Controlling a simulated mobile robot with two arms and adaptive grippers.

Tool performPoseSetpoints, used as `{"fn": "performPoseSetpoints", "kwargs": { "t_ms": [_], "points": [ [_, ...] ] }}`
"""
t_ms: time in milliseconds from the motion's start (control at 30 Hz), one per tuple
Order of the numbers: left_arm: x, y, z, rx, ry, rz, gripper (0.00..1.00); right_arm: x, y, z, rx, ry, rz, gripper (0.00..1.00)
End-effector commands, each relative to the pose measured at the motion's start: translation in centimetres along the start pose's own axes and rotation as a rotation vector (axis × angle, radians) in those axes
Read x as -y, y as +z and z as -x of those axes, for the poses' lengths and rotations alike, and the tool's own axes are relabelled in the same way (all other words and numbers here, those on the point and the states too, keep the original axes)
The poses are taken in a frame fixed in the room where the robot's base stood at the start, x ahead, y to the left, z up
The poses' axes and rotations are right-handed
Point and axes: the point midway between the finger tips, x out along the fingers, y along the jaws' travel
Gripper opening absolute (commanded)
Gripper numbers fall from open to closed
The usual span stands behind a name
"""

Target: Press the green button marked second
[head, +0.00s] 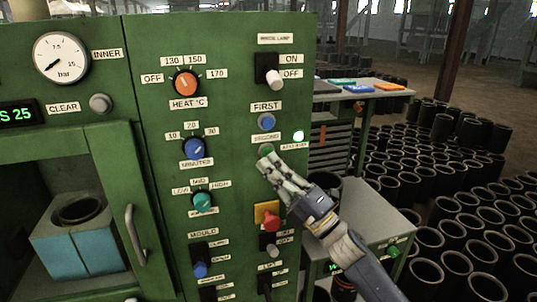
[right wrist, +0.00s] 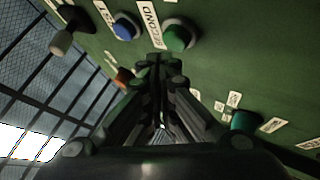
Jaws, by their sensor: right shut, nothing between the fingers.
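The green button (head: 265,149) sits on the green machine panel under the SECOND label (head: 265,138), below the blue FIRST button (head: 265,121). In the right wrist view the green button (right wrist: 178,37) is just beyond and right of my fingertips, beside the SECOND label (right wrist: 149,25). My right gripper (head: 267,160) is shut and empty, its tips at the button's lower edge in the head view. It also shows in the right wrist view (right wrist: 158,60). I cannot tell whether the tips touch the button. My left gripper is out of view.
A white toggle switch (head: 274,77) is above. A red knob on a yellow plate (head: 267,215) and a teal knob (head: 203,201) are lower on the panel. A grey-topped cabinet (head: 375,205) stands to the right. Many black rubber sleeves (head: 447,209) cover the floor at right.

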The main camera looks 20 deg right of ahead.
Motion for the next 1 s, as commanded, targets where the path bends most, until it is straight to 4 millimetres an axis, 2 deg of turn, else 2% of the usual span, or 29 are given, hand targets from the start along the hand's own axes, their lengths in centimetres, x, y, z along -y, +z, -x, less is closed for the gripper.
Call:
{"fn": "performPoseSetpoints", "kwargs": {
  "t_ms": [1000],
  "points": [
    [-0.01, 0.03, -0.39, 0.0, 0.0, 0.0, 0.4, 0.44, 0.45, -0.63, 0.0, 0.0, 0.0, 0.0]
  ]
}}
